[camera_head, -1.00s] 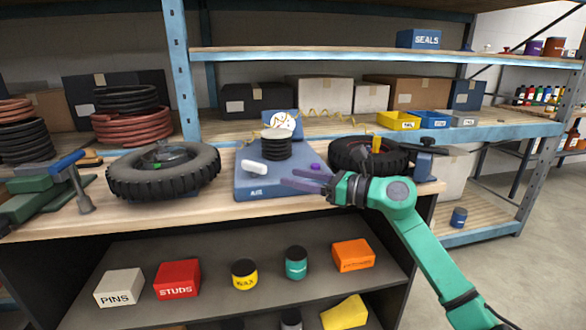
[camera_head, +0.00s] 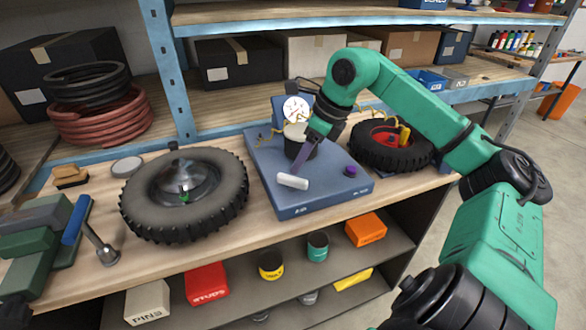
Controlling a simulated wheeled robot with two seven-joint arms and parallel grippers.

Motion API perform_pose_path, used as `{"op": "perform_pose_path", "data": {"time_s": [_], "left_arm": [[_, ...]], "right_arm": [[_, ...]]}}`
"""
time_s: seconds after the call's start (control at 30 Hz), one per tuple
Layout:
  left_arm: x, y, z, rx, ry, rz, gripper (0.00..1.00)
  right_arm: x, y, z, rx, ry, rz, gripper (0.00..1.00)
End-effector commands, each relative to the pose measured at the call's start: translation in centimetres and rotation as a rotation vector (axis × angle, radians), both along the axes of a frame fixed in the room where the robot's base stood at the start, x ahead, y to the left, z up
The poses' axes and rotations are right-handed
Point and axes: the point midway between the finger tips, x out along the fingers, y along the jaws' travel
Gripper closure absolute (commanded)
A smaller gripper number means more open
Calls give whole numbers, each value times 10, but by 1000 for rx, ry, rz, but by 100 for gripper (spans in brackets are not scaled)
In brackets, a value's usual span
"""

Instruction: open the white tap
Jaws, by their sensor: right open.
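The white tap (camera_head: 293,181) is a short white bar handle at the front left of a blue base unit (camera_head: 312,203) on the workbench. It lies roughly left to right, tilted slightly in the picture. My right gripper (camera_head: 296,168) points down at it from above and behind, with its purple fingers open. The fingertips are right at the handle's upper edge; I cannot tell whether they touch it. One finger largely hides the other. The tap's mount under the handle is hidden. My left gripper is not in view.
A purple knob (camera_head: 350,171) sits right of the tap on the base. A white-faced gauge (camera_head: 296,108) and a dark coil stand behind the gripper. A large tyre (camera_head: 225,210) is at the left, a smaller red-hubbed tyre (camera_head: 362,152) at the right.

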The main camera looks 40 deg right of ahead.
Motion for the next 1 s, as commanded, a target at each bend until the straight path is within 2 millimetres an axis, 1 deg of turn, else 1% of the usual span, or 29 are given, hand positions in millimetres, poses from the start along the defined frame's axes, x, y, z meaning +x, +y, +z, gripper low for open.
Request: {"op": "perform_pose_path", "data": {"time_s": [0.03, 0.13, 0.23, 0.3, 0.4, 0.57, 0.67, 0.7, 0.73, 1.0], "left_arm": [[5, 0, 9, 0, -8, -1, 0], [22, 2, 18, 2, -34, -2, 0], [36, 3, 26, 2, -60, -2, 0], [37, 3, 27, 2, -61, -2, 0], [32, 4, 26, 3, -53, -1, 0], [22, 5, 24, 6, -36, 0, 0], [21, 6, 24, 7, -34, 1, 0], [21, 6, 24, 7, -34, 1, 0], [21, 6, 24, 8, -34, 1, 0], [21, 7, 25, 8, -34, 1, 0]], "right_arm": [[4, 3, -8, 4, 4, 2, 45], [12, 8, -29, 3, 2, 4, 45], [18, 10, -44, 3, 0, 1, 45], [21, 11, -51, 3, -2, 2, 45], [22, 11, -56, 0, -2, 2, 45], [22, 11, -56, 0, -1, 2, 45], [21, 11, -56, 0, -1, 2, 79], [21, 11, -56, 0, -1, 2, 95], [22, 11, -56, 0, -2, 2, 100], [21, 11, -56, 0, -2, 12, 100]]}}
